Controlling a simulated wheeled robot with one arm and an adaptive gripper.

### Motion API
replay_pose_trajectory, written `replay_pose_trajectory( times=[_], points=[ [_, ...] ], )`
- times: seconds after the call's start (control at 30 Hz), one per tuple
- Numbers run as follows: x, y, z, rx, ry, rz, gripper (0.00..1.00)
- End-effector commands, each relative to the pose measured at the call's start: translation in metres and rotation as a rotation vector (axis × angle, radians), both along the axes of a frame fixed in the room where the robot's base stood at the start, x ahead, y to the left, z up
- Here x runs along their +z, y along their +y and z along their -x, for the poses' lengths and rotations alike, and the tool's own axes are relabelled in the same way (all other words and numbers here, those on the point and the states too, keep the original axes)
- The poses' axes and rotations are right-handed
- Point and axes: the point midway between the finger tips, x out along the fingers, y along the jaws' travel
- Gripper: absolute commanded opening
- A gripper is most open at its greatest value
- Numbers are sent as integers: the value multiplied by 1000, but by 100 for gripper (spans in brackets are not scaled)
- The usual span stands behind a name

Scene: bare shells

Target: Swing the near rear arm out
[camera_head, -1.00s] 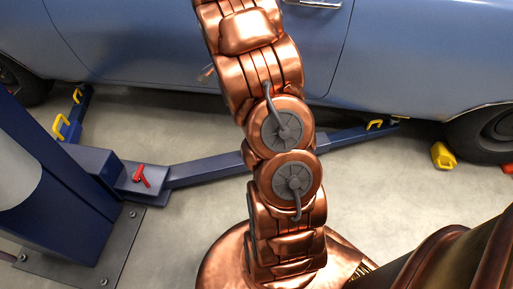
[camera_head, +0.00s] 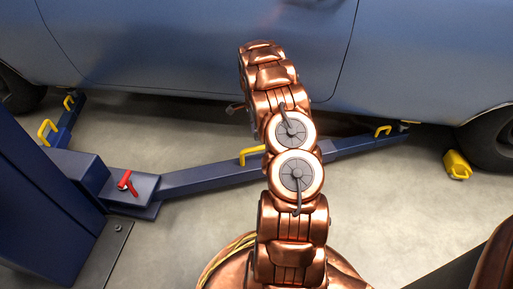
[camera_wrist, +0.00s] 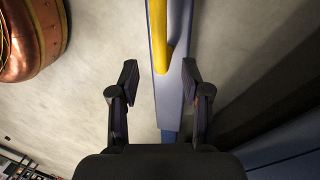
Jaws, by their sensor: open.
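A long blue lift arm (camera_head: 215,179) runs from the post foot rightward under the blue car. A yellow handle (camera_head: 252,154) stands on its middle, partly beside my copper arm, and another yellow handle (camera_head: 383,130) is near its far end. In the wrist view the blue arm (camera_wrist: 172,85) runs between my fingers, with a yellow handle (camera_wrist: 158,35) on it just beyond the fingertips. My gripper (camera_wrist: 160,76) is open and empty, one finger on each side of the blue arm. Whether the fingers touch it I cannot tell.
A blue post (camera_head: 40,215) with a red lever (camera_head: 127,183) at its foot stands left. A shorter blue arm (camera_head: 66,122) with yellow handles goes back left. A yellow chock (camera_head: 457,165) sits by the right wheel. Front floor is clear.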

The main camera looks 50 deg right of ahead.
Motion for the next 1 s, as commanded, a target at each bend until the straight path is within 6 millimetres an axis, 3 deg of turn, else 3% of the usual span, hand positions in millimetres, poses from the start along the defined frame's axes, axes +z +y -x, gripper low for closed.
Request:
replay_pose_trajectory(
  times=[0.5,0.83,1.0],
  points=[
    [-65,7,12,1,2,-1,48],
    [-69,8,12,2,0,0,48],
    [-69,8,12,2,0,0,31]
  ],
)
